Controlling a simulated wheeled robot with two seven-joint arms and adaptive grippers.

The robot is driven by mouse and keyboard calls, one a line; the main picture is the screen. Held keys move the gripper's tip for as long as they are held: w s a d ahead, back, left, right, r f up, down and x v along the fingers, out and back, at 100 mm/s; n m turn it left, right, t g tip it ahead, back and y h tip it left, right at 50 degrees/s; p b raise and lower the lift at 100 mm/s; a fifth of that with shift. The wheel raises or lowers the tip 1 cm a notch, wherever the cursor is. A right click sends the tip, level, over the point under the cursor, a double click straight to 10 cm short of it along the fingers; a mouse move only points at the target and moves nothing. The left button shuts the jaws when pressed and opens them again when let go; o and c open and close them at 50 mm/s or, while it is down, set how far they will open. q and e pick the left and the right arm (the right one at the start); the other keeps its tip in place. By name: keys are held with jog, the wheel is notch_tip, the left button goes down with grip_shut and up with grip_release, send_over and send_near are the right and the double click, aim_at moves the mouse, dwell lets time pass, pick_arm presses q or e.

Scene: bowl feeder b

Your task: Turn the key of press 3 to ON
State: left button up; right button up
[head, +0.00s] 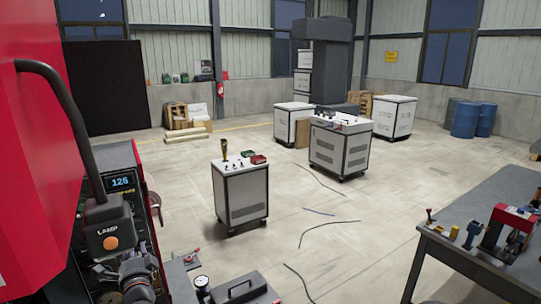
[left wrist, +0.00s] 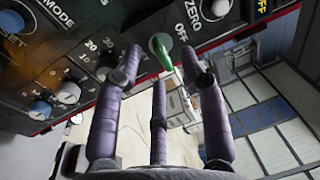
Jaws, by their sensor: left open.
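A green key (left wrist: 161,50) sits in a pale round switch at the lower edge of a dark control panel (left wrist: 128,18) in the left wrist view. An OFF label is just right of it; I see no clear ON label there. The three purple fingers of my left gripper (left wrist: 160,72) are spread and empty, with the key just beyond and between their tips. I cannot tell whether any finger touches the key. In the head view, part of a red machine (head: 35,190) with a lit display (head: 121,182) stands at the left. No press number is readable. My right gripper is out of view.
Small knobs (left wrist: 68,92) are close to the left finger, beside a numbered scale. A white cabinet (head: 243,196) stands beyond, and a grey workbench (head: 465,255) is at right. Floor between is mostly open.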

pick_arm(q)
jog(key=shift+v, duration=2.55)
jog(key=shift+w, duration=0.1)
